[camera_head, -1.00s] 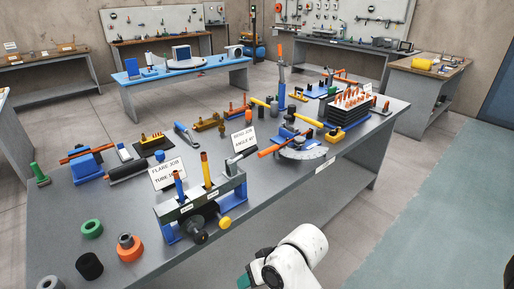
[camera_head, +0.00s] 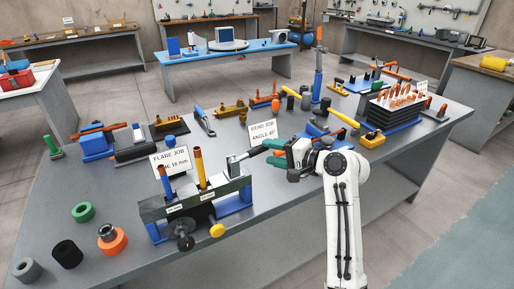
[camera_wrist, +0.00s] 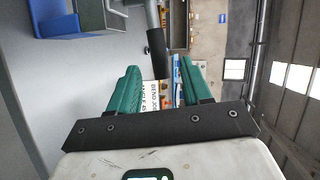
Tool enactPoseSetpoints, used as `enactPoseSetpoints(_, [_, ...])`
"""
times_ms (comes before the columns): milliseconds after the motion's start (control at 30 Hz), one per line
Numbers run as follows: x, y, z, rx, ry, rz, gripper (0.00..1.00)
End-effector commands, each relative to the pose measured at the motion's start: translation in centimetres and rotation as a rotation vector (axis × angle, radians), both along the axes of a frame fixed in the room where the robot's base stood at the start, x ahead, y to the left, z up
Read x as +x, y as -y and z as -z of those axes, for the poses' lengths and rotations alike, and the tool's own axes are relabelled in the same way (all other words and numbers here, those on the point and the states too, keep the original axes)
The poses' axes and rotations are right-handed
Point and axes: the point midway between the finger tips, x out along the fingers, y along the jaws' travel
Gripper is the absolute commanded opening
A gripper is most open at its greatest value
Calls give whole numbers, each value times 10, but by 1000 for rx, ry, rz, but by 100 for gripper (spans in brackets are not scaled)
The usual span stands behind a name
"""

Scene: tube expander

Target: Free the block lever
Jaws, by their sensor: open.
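The flare block (camera_head: 196,204) is a dark bar on blue feet at the front of the bench, with an orange tube and a yellow tube upright in it. The block lever (camera_head: 238,160) rises at its right end. In the wrist view the lever shows as a grey rod with a black grip (camera_wrist: 157,54). My gripper (camera_head: 270,152) is open, its green fingers pointing left at the lever. In the wrist view my gripper (camera_wrist: 158,70) has the black grip in line with the gap between its fingertips. I cannot tell whether either finger touches it.
A bend job sign (camera_head: 264,129) stands just behind my gripper, and a flare job sign (camera_head: 170,162) behind the block. A black knob (camera_head: 185,242) and yellow knob (camera_head: 217,230) stick out in front. Rings and short cylinders lie at the left; tools crowd the bench behind.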

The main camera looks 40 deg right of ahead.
Motion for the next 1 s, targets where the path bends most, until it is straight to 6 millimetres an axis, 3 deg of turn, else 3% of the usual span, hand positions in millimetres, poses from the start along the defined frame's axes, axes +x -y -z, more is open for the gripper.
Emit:
enactPoseSetpoints(200, [38,-5,8,-1,-1,-2,48])
enactPoseSetpoints(400, [59,-8,14,0,-2,-2,48])
enactPoseSetpoints(800, [64,-8,16,-2,-2,0,48])
enactPoseSetpoints(1000, [64,-8,16,-2,-2,0,28])
